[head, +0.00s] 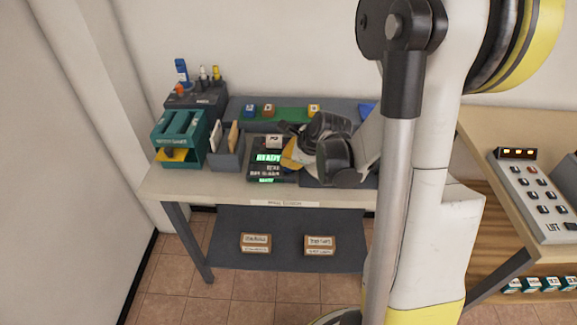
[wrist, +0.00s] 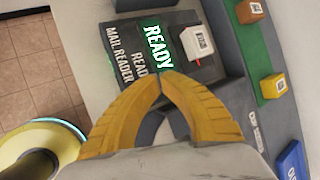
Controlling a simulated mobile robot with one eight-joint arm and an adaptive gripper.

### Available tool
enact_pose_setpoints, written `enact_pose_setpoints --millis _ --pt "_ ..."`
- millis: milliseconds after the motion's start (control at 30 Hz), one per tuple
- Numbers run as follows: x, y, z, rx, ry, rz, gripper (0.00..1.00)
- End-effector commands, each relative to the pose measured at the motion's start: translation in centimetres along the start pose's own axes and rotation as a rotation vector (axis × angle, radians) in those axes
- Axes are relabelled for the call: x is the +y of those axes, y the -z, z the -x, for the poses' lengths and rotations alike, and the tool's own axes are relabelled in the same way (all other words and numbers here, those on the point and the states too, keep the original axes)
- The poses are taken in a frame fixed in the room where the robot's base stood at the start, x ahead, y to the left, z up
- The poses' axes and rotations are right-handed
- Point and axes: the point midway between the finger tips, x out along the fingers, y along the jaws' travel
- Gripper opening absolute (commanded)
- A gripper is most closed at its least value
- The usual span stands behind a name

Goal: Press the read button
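The mail reader (head: 256,170) is a dark box on the table with a lit green READY screen (head: 268,157). It also shows in the wrist view (wrist: 182,18), with READ and MAIL READER lettering beside the screen (wrist: 158,45). I cannot make out the read button itself; my fingers cover the area past the READ lettering. My gripper (wrist: 162,77) has its yellow fingertips together, with nothing seen between them. In the head view my gripper (head: 289,158) is at the reader's right side. I cannot tell whether it touches the reader.
A white labelled cube (wrist: 198,42) sits on the reader. Colored cubes stand on a green strip (head: 289,114) behind. A grey letter holder (head: 228,158) and a teal rack (head: 193,143) stand left. Another table with a keypad panel (head: 535,195) is at the right.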

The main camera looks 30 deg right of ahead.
Motion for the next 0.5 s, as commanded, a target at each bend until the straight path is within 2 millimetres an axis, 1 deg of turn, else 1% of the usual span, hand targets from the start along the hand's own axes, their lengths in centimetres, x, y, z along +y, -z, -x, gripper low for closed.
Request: enact_pose_setpoints --millis 500 --pt "0.20 0.21 -0.38 0.000 0.000 0.000 0.00"
